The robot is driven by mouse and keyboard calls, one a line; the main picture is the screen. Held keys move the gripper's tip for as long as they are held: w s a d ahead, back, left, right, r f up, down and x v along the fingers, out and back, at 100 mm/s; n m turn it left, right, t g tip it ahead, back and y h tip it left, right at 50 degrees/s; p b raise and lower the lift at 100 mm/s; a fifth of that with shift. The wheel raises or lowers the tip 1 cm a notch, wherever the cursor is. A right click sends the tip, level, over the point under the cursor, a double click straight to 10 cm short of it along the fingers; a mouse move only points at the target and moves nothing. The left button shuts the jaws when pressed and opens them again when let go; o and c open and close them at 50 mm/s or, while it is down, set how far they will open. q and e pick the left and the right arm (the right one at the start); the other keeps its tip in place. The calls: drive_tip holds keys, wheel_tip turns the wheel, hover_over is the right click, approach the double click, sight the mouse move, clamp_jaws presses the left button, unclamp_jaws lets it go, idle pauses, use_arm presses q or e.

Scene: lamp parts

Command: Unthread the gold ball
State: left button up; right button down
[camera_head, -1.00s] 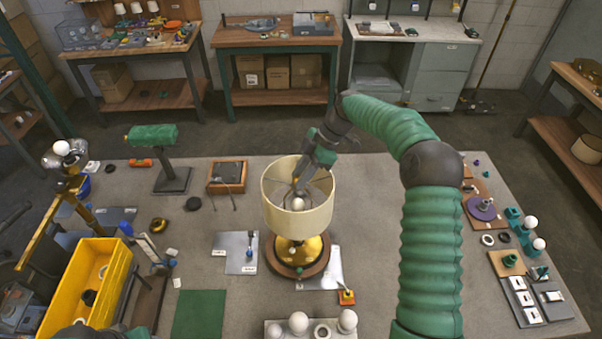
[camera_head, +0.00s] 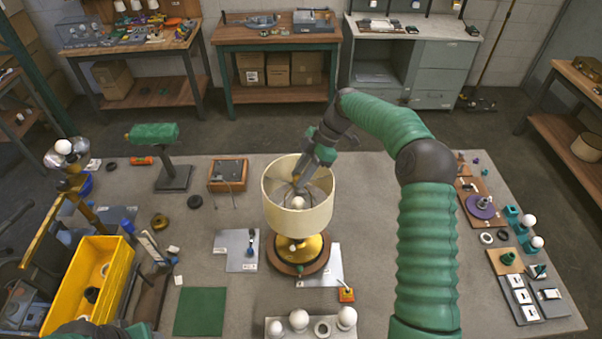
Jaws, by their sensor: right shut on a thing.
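The lamp stands upright near the middle of the table, with a cream open-topped shade (camera_head: 298,208), a gold body (camera_head: 299,247) and a round brown foot (camera_head: 285,267). A white bulb (camera_head: 297,203) shows inside the shade. My right gripper (camera_head: 298,186) reaches down into the shade's top from the upper right, its fingers shut at the centre above the bulb. The gold ball is hidden between the fingertips or too small to make out. Part of my left arm shows at the bottom left edge; its gripper is not in view.
A yellow bin (camera_head: 88,285) stands at the left, and a green-topped stand (camera_head: 173,172) behind it. White balls on a tray (camera_head: 275,328) lie at the front. Small parts lie along the right edge.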

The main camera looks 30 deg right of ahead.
drive_tip(key=shift+r, duration=0.35)
drive_tip(key=shift+r+p, duration=0.3)
drive_tip(key=shift+r, duration=0.05)
drive_tip(key=shift+r, duration=0.1)
drive_tip(key=shift+r+p, duration=0.65)
drive_tip(key=shift+r, duration=0.2)
wheel_tip(320, 180, up, 4)
drive_tip(key=p, duration=0.3)
